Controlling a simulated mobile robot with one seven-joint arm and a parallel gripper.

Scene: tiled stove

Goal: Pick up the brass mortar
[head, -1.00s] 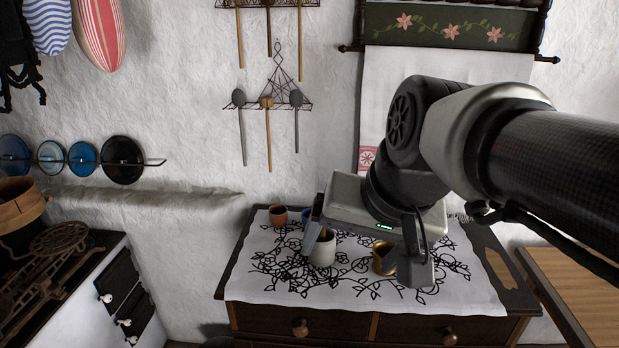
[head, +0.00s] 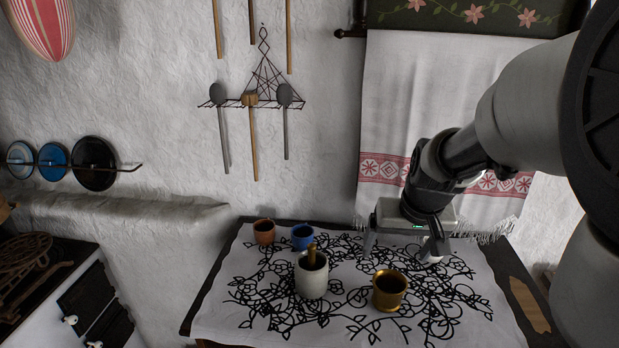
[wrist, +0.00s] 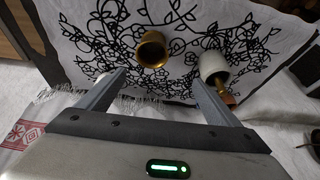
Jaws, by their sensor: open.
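The brass mortar (head: 389,291) stands upright on the white cloth with black leaf patterns, toward the front right of the chest. It also shows in the wrist view (wrist: 152,50), just beyond and between my finger lines. My gripper (head: 403,256) is open and empty, behind the mortar and above the cloth; in the wrist view its two fingers (wrist: 155,88) are spread apart. The mortar is apart from the fingers.
A white mortar (head: 312,276) with a wooden pestle (head: 311,254) stands left of the brass one. An orange cup (head: 264,232) and a blue cup (head: 303,237) stand at the back left. A towel (head: 440,120) hangs on the wall behind. The cloth's front is clear.

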